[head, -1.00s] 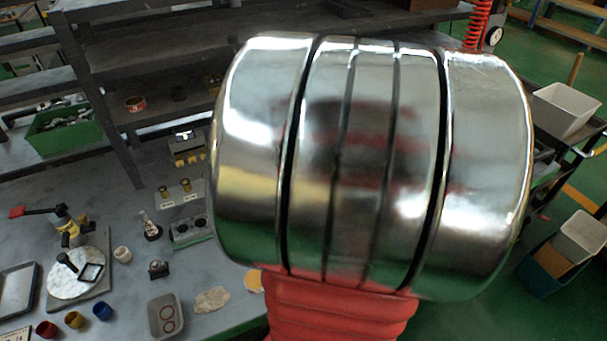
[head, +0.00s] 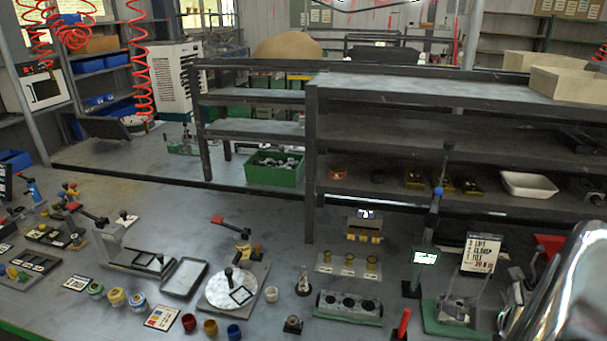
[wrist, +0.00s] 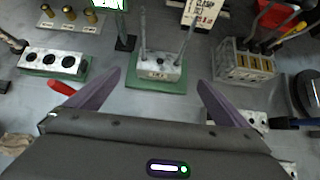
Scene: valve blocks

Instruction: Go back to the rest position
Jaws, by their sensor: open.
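My gripper (wrist: 158,92) shows in the wrist view with its two purple-grey fingers spread wide. It is open, with nothing between the fingers. Beyond the fingertips, a metal block on a green base (wrist: 156,82) stands on the bench with upright rods. A red handle (wrist: 62,88) lies just left of the left finger. In the head view, a shiny metal part of my arm fills the lower right corner; my gripper is not visible there. The same green-based block (head: 453,318) shows in the head view.
A block with round holes (head: 348,306) and a round white plate (head: 230,290) stand on the bench. A dark shelf (head: 400,130) rises behind, with a green bin (head: 274,168) beside it. In the wrist view, a slotted block holding tools (wrist: 243,62) stands at the right.

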